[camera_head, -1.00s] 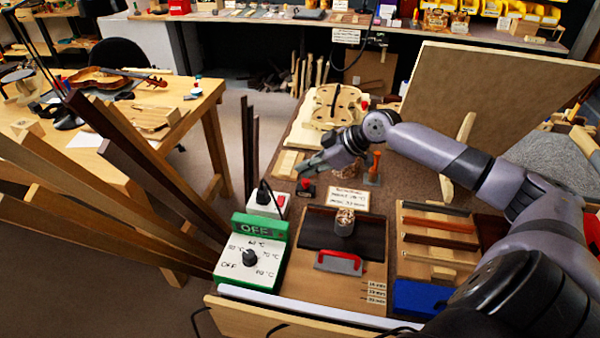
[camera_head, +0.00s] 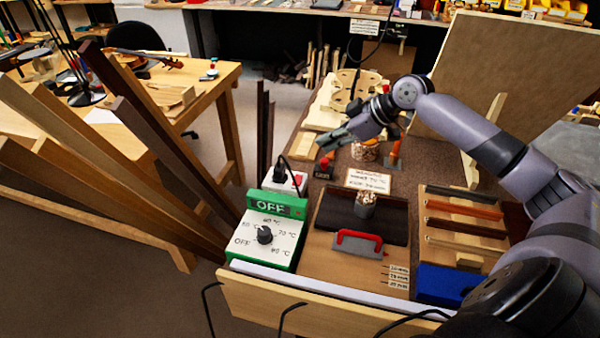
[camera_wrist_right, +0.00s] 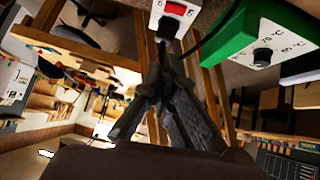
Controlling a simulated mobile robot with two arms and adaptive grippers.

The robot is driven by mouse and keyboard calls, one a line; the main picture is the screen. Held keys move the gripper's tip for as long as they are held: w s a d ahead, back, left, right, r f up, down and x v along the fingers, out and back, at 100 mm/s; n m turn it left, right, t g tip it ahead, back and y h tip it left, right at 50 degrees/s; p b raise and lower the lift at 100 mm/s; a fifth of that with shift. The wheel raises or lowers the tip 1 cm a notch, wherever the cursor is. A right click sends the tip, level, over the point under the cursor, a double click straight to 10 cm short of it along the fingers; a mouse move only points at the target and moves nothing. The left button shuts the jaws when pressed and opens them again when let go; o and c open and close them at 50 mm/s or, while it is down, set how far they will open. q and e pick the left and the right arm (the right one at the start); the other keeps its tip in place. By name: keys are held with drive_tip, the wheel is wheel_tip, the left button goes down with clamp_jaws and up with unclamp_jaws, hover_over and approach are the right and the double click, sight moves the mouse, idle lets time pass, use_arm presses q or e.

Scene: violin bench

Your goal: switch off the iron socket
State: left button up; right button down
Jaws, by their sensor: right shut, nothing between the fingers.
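The iron socket is a white box (camera_head: 285,184) with a red switch (camera_head: 299,180) and a black plug (camera_head: 280,171) in it. It stands behind the green-and-white heater control (camera_head: 270,232), whose display reads OFF. My right gripper (camera_head: 327,143) is shut and empty, above the bench beyond the socket and to its right, apart from it. In the right wrist view the shut fingers (camera_wrist_right: 165,55) point toward the socket's red switch (camera_wrist_right: 175,10), near the top edge. Which way the switch is tipped is too small to tell. My left gripper is out of view.
Tall wood strips (camera_head: 150,130) lean left of the socket. A red-knobbed item (camera_head: 323,168) stands under the right gripper, with a glass jar (camera_head: 366,150) nearby. A red-handled tool (camera_head: 358,240) lies at the front. A cable rises from the plug.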

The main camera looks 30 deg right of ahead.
drive_tip(key=p, duration=0.1)
hover_over(301, 178)
wheel_tip(301, 178, down, 7)
drive_tip(key=shift+a+r, duration=0.1)
drive_tip(key=shift+r, duration=0.05)
wheel_tip(301, 178, down, 3)
drive_tip(key=shift+r, duration=0.15)
drive_tip(key=shift+w+d+f, duration=0.1)
drive_tip(key=shift+d+f, duration=0.1)
drive_tip(key=shift+f, duration=0.55)
